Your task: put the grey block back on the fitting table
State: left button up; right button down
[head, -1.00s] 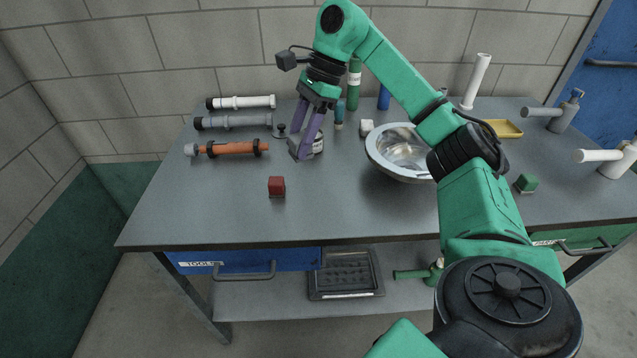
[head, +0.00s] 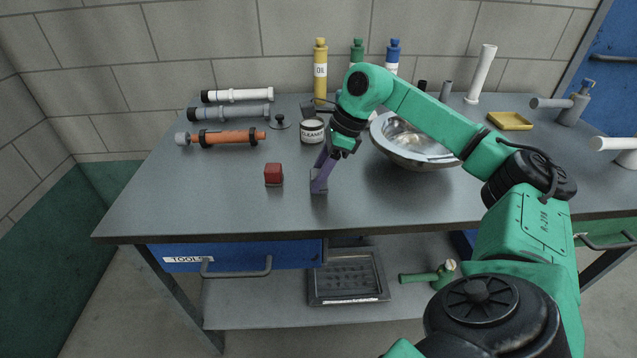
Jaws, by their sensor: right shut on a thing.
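My right gripper (head: 319,184), with purple fingers, points down low over the front middle of the grey fitting table (head: 220,205). My left gripper is not in view.
A steel basin (head: 425,158) stands right of the gripper, partly behind my arm. A cleaner tin (head: 312,131) and an orange pipe (head: 228,138) are behind. Bottles, including a yellow oil bottle (head: 320,72), line the back. The front left table top is clear.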

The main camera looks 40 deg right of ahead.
jog(key=shift+f, duration=0.65)
jog(key=shift+f, duration=0.2)
jog(key=shift+c, duration=1.8)
grip_release()
jog(key=shift+r, duration=0.1)
